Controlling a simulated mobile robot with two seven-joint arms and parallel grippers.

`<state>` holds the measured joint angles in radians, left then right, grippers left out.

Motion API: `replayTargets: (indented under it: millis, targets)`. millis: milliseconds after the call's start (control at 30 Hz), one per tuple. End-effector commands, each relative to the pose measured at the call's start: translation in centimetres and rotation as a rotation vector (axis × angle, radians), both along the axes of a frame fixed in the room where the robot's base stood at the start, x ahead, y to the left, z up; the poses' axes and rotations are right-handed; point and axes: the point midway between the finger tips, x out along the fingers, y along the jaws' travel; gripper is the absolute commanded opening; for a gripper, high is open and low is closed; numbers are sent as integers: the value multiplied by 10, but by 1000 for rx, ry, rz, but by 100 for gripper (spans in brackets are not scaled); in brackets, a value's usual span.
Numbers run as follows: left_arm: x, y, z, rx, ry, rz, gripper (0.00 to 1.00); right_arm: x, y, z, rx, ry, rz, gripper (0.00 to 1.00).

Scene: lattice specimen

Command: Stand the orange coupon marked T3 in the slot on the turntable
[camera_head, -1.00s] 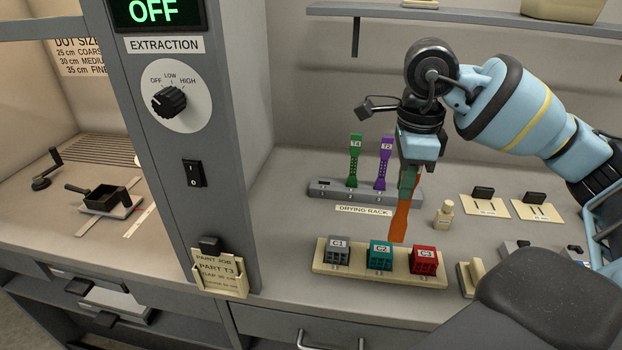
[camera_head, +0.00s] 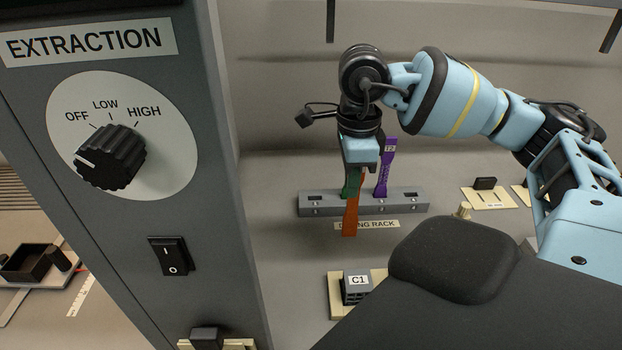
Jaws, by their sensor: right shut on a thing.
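My right gripper (camera_head: 359,170) is shut on the orange coupon (camera_head: 350,218). The coupon hangs upright below the fingers, in front of the drying rack in the picture. Its mark cannot be read. A green coupon (camera_head: 349,187) shows partly behind the gripper, at the rack. The purple coupon T2 (camera_head: 387,160) stands in the rack to the right. I cannot make out the turntable or its slot in this view. My left gripper is not in view.
A grey panel (camera_head: 213,240) with an extraction knob (camera_head: 110,157) and a rocker switch (camera_head: 172,256) stands between the booth on the left and the bench. The grey drying rack (camera_head: 315,204) is behind the coupon. Block C1 (camera_head: 357,290) sits in front. A black box (camera_head: 28,263) lies at lower left.

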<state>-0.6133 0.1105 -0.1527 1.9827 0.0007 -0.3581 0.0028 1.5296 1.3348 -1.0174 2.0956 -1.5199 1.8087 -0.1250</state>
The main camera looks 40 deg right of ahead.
Motion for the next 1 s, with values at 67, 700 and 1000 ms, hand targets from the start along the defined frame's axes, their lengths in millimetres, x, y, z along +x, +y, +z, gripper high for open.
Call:
replayTargets:
  millis: [67, 700, 1000]
  targets:
    - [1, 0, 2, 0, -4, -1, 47, 11, -3, 0, 2, -1, -1, 0]
    - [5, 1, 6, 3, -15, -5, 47, 121, -35, -11, 1, -1, -1, 0]
    - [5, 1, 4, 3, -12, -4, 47, 147, -44, -14, 0, 0, 1, 0]
